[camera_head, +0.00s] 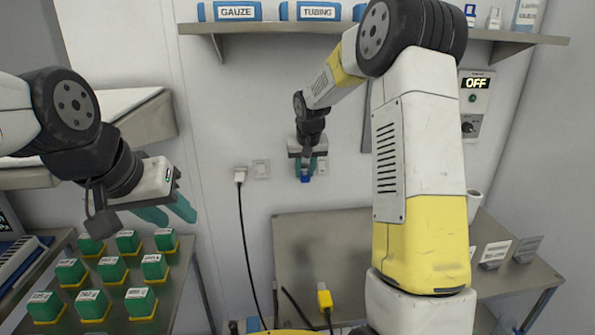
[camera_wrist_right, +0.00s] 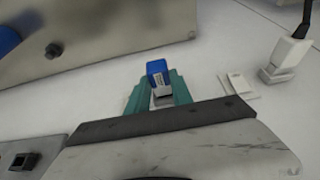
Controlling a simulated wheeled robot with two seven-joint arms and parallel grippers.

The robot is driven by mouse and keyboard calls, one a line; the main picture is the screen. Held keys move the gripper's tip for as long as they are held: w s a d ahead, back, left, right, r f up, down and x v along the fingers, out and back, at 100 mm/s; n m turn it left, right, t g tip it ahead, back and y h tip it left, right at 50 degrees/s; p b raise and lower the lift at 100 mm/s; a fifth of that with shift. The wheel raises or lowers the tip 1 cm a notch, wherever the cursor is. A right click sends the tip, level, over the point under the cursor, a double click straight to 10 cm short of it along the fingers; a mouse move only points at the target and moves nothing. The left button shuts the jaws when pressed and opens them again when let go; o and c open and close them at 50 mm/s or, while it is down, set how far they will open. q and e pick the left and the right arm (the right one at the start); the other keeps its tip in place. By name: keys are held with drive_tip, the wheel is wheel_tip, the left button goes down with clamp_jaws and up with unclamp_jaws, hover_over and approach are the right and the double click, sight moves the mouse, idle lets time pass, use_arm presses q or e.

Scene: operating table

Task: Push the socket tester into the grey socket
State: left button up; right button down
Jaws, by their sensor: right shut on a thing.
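My right gripper (camera_head: 306,166) is in front of the white wall, its teal fingers shut on the small blue socket tester (camera_head: 305,179). In the right wrist view, the tester (camera_wrist_right: 157,72) shows blue with a pale grey end between the fingers (camera_wrist_right: 160,92). A pale socket plate (camera_head: 322,166) is just right of the gripper in the head view. Another pale plate (camera_head: 261,169) is to its left. My left gripper (camera_head: 168,211) is open and empty, above the green boxes.
A white plug (camera_head: 240,175) with a black cable sits in the wall at left. A shelf (camera_head: 400,31) crosses above. A metal table (camera_head: 300,225) stands below the right gripper. Green boxes (camera_head: 111,269) fill the left table. A control box (camera_head: 473,100) is at right.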

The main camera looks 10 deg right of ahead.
drive_tip(key=shift+w, duration=0.9)
drive_tip(key=c, duration=1.1)
unclamp_jaws()
drive_tip(key=shift+o, duration=0.2)
drive_tip(key=v, duration=0.7)
drive_tip(key=shift+s+r, duration=0.15)
drive_tip(key=shift+r, duration=0.25)
